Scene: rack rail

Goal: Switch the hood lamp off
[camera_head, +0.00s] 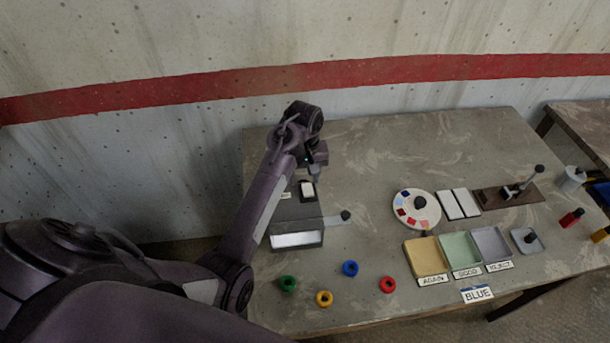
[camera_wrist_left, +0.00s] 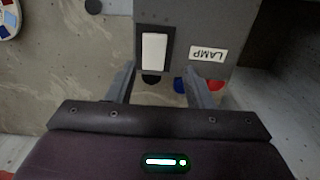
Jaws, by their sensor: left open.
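The dark grey hood (camera_head: 290,210) stands on the table under my left arm, with a bright white panel (camera_head: 297,240) low on its front. A white rocker switch (camera_head: 307,188) in a dark frame is on its top; it shows close up in the left wrist view (camera_wrist_left: 153,50), beside a white LAMP label (camera_wrist_left: 208,53). My left gripper (camera_head: 316,172) is open and empty just behind and above the switch. In the left wrist view its fingertips (camera_wrist_left: 159,74) are spread on either side of the switch's near end; I cannot tell whether they touch the hood.
A handle with a dark knob (camera_head: 345,215) sticks out right of the hood. A round dial (camera_head: 404,222) and trays (camera_head: 430,270) stand to the right. A concrete wall is behind.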

